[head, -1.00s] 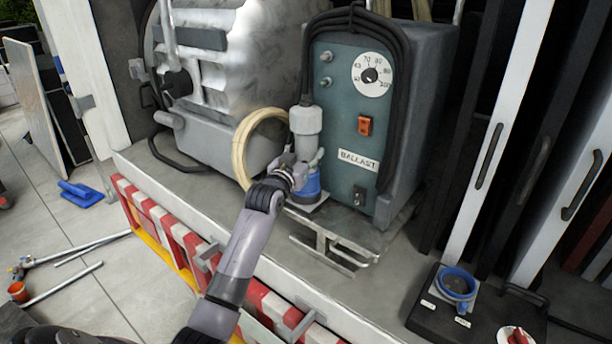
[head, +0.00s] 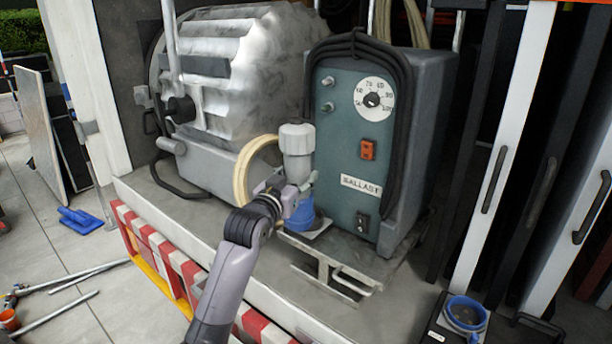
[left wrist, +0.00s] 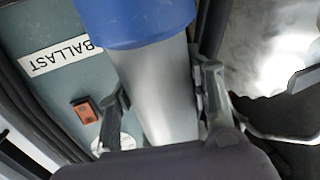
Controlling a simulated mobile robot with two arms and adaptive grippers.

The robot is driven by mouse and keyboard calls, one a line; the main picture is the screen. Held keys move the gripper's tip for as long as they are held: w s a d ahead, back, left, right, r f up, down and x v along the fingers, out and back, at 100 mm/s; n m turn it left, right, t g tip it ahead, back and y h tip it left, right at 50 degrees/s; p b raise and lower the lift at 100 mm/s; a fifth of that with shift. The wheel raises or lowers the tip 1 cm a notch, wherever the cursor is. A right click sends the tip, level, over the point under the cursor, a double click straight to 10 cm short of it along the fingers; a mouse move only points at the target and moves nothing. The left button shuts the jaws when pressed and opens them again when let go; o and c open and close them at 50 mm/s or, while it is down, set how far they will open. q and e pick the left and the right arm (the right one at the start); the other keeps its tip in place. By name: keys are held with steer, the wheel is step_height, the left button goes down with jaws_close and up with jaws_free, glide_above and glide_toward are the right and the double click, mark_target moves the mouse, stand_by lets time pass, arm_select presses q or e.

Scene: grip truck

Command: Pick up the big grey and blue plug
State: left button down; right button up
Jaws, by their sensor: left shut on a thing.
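The big grey and blue plug (head: 298,140) is upright in front of the ballast box, its grey body above and its blue end (head: 301,217) below. My left gripper (head: 296,191) comes in from the lower left and is shut on the grey body. In the left wrist view, the two fingers (left wrist: 163,95) lie on either side of the grey body (left wrist: 158,88), with the blue end (left wrist: 135,20) at the top. The blue end is just above or on a small plate (head: 318,232); I cannot tell if they touch. My right gripper is out of view.
The ballast box (head: 342,130), with its dial and black cable, stands right behind the plug. A large ribbed metal lamp (head: 240,70) and a cream cable coil (head: 243,180) are to the left. A blue-rimmed socket (head: 466,312) sits lower right.

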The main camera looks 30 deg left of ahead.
arm_select(q)
steer(key=s+d+r, duration=0.1)
steer(key=s+d, duration=0.1)
steer(key=s, duration=0.9)
steer(key=shift+s+d+r+b, duration=0.15)
steer(key=shift+s+b, duration=0.2)
